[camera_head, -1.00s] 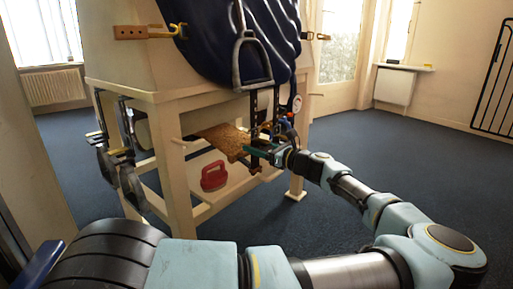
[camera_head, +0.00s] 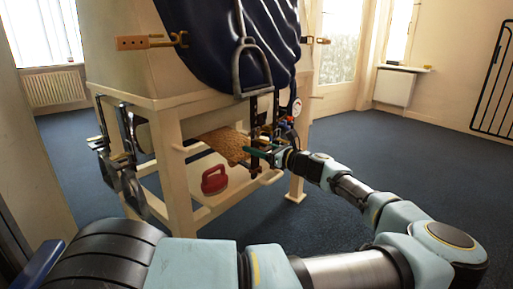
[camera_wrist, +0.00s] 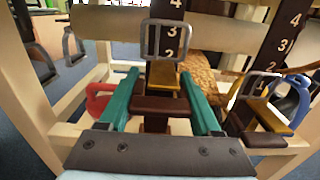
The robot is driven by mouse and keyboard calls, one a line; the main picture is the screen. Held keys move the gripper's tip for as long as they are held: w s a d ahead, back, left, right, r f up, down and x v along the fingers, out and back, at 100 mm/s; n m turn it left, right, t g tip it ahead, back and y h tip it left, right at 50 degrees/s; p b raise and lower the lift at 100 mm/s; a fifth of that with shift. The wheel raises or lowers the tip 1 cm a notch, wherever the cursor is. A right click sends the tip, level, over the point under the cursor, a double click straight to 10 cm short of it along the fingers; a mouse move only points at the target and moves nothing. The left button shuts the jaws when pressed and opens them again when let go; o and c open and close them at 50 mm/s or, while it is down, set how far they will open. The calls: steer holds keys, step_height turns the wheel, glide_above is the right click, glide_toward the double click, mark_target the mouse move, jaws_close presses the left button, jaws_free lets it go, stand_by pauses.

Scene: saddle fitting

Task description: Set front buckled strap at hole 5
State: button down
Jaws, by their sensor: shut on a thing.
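My gripper (camera_wrist: 158,105) has green fingers on both sides of a brown bar (camera_wrist: 160,106) with a yellow tab (camera_wrist: 162,75), and is shut on it. I cannot tell which strap is front. In the head view, my gripper (camera_head: 262,155) is below the blue saddle flap (camera_head: 215,45); the holes are too small to read.
A mottled brown girth (camera_head: 226,143) hangs behind the straps. The pale wooden stand (camera_head: 175,185) has a leg and rails close by. A stirrup (camera_head: 238,72) hangs above my gripper. The carpet at right is open.

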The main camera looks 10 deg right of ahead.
mark_target(254, 127)
step_height(254, 127, up, 7)
steer(key=p, duration=0.6)
steer(key=shift+p, duration=0.3)
steer(key=shift+c, duration=0.4)
jaws_free()
steer(key=shift+f, duration=0.1)
steer(key=p+v, duration=0.2)
steer(key=v, duration=0.9)
steer(key=shift+p, duration=0.3)
